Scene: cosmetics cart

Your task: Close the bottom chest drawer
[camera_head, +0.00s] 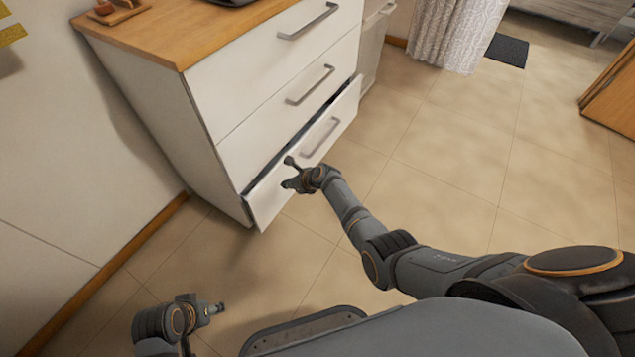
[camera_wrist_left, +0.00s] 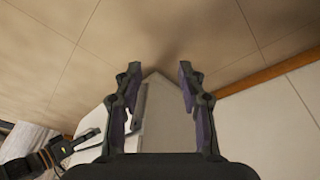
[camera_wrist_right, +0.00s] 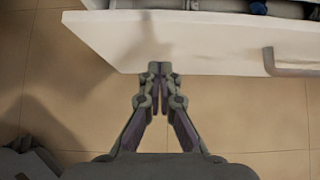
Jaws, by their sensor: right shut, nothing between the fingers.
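The bottom chest drawer (camera_head: 270,201) stands slightly open in the head view, with a dark gap along its top edge. Its grey handle (camera_head: 320,137) is on the white front. My right gripper (camera_head: 289,172) is at the left part of that front, left of the handle. In the right wrist view the right gripper (camera_wrist_right: 160,68) is shut and empty, its tips at the lower edge of the drawer front (camera_wrist_right: 190,42); contact cannot be told. My left gripper (camera_head: 215,308) is low at the left, away from the drawer. In the left wrist view its fingers (camera_wrist_left: 160,72) are apart and empty.
The white chest (camera_head: 160,105) has two upper drawers, both shut, and a wooden top (camera_head: 170,30). Small things lie inside the open drawer, including a dark blue one (camera_wrist_right: 258,8). The tiled floor (camera_head: 440,150) in front is clear. A curtain (camera_head: 455,35) hangs behind.

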